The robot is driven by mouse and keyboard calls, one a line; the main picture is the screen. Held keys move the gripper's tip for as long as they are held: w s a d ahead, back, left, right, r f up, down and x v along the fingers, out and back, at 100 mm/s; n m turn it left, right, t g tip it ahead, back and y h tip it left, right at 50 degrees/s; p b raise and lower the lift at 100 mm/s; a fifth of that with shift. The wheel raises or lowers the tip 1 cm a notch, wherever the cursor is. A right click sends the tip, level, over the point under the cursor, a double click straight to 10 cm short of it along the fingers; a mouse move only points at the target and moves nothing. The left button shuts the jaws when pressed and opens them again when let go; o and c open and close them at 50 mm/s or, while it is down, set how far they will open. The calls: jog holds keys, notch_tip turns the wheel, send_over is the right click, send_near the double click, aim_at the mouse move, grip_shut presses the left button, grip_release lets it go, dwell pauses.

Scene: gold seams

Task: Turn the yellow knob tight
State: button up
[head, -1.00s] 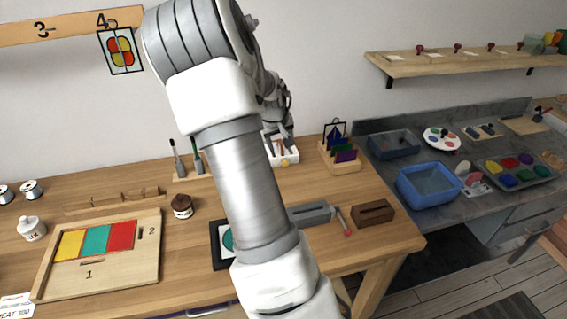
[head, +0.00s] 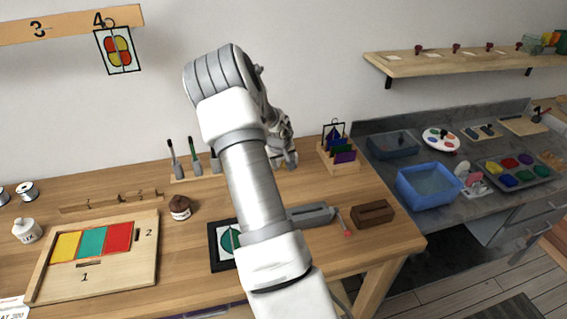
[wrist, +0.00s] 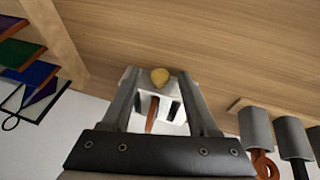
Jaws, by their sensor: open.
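My gripper (wrist: 158,74) is open, with one finger on each side of the knob. I cannot tell whether the fingers touch it. In the head view my gripper (head: 286,163) is down at the back of the wooden bench and hides the knob and most of the box.
A rack of coloured glass sheets (head: 340,153) stands close to the right of my gripper. A holder with upright tools (head: 194,165) stands to the left. A grey tool (head: 311,215) and a dark wooden block (head: 373,213) lie nearer the bench's front.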

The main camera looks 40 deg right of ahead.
grip_shut()
jog(key=shift+f+b, duration=0.1)
jog(key=shift+b, duration=0.4)
jog(key=shift+d+f+y+b, duration=0.2)
jog(key=shift+y+b, duration=0.3)
jog(key=shift+b, duration=0.55)
jog(key=y+b, duration=0.1)
jog(key=b, duration=0.1)
jog(key=t+b, duration=0.1)
jog(key=shift+s+d+m+y+b, duration=0.2)
jog(key=shift+d+m+y+b, duration=0.05)
jog(key=shift+m+y+b, duration=0.15)
jog(key=y+b, duration=0.1)
jog(key=t+y+b, duration=0.1)
jog(key=b, duration=0.1)
jog(key=shift+s+d+r+m+t, duration=0.1)
jog(key=shift+s+d+m+t, duration=0.05)
jog(key=shift+m+t, duration=0.15)
jog(key=shift+t+y+b, duration=0.4)
jog(key=shift+y+b, duration=0.25)
jog(key=shift+y, duration=0.15)
jog(key=shift+r, duration=0.1)
